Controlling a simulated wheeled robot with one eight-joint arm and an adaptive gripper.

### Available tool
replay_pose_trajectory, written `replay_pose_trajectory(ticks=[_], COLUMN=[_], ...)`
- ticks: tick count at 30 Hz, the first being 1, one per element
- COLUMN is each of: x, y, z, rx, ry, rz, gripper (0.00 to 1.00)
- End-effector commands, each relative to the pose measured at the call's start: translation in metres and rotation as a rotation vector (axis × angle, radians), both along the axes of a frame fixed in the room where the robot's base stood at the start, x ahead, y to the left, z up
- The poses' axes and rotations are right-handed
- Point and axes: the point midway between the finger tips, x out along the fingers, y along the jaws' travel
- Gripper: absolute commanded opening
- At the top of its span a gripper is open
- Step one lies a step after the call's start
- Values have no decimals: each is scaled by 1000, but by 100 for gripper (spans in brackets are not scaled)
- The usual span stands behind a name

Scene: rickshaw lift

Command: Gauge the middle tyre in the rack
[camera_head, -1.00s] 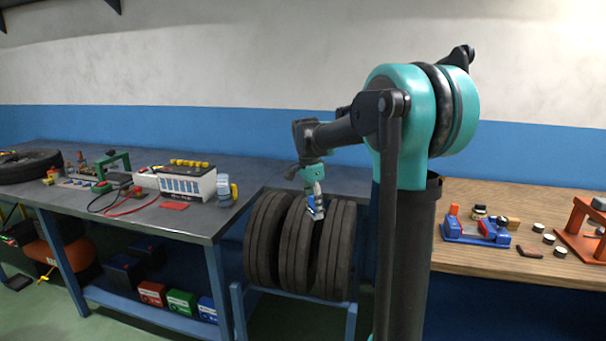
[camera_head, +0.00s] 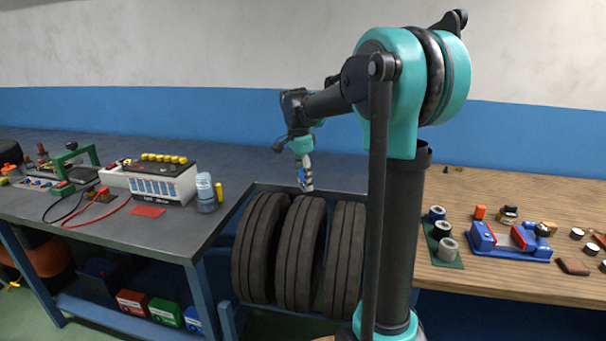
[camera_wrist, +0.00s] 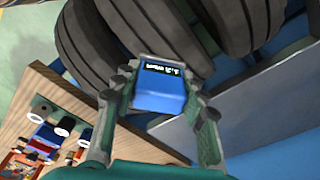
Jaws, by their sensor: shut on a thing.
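Three dark tyres stand upright side by side in a blue rack (camera_head: 228,322). The middle tyre (camera_head: 300,255) is between the left tyre (camera_head: 259,250) and the right tyre (camera_head: 345,260). My gripper (camera_head: 304,178) is shut on a blue gauge (camera_wrist: 160,97) and appears above the top of the middle tyre in the head view. The gauge has a dark display with pale marks too small to read. In the wrist view the gauge lies between both fingers, with tyre treads beyond it.
A grey bench (camera_head: 190,235) on the left holds a battery (camera_head: 160,182), cables and a bottle (camera_head: 205,192). A wooden bench (camera_head: 480,200) on the right holds a blue vise (camera_head: 510,240) and small parts. My arm's column stands in front of the wooden bench.

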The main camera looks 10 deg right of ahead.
Motion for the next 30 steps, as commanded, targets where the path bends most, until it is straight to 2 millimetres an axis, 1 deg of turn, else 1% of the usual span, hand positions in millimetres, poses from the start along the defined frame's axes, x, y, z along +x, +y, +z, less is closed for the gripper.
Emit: replay_pose_trajectory(ticks=[15,21,30], x=[0,0,0], y=[0,0,0], z=[-47,-55,-56], rx=[0,0,0], ry=[0,0,0], rz=[0,0,0], gripper=[8,8,8])
